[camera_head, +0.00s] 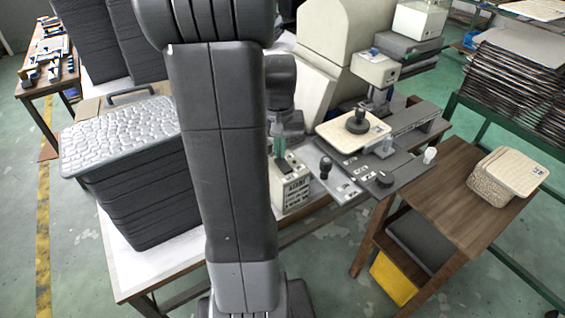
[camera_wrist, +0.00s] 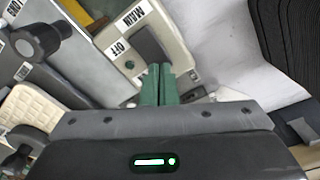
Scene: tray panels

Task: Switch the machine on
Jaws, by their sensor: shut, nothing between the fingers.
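The machine has a grey work deck (camera_head: 345,180) with knobs and a lever, and a beige body behind it. A beige switch box (camera_head: 291,192) with printed labels stands at its left front. In the wrist view the box (camera_wrist: 180,55) carries labels reading MAIN and OFF beside a dark grey rocker switch (camera_wrist: 149,46). My gripper (camera_wrist: 161,68) has its green fingers together and empty, their tips at the rocker's lower end by the OFF side. I cannot tell whether they touch. In the head view my gripper (camera_head: 279,143) shows above the switch box, partly hidden by my arm.
A black knob (camera_wrist: 38,42) and a grey machine panel lie left of the fingers. A stack of black trays topped with a pale panel (camera_head: 118,132) stands on the table at left. A wooden cart (camera_head: 450,195) with beige panels stands at right.

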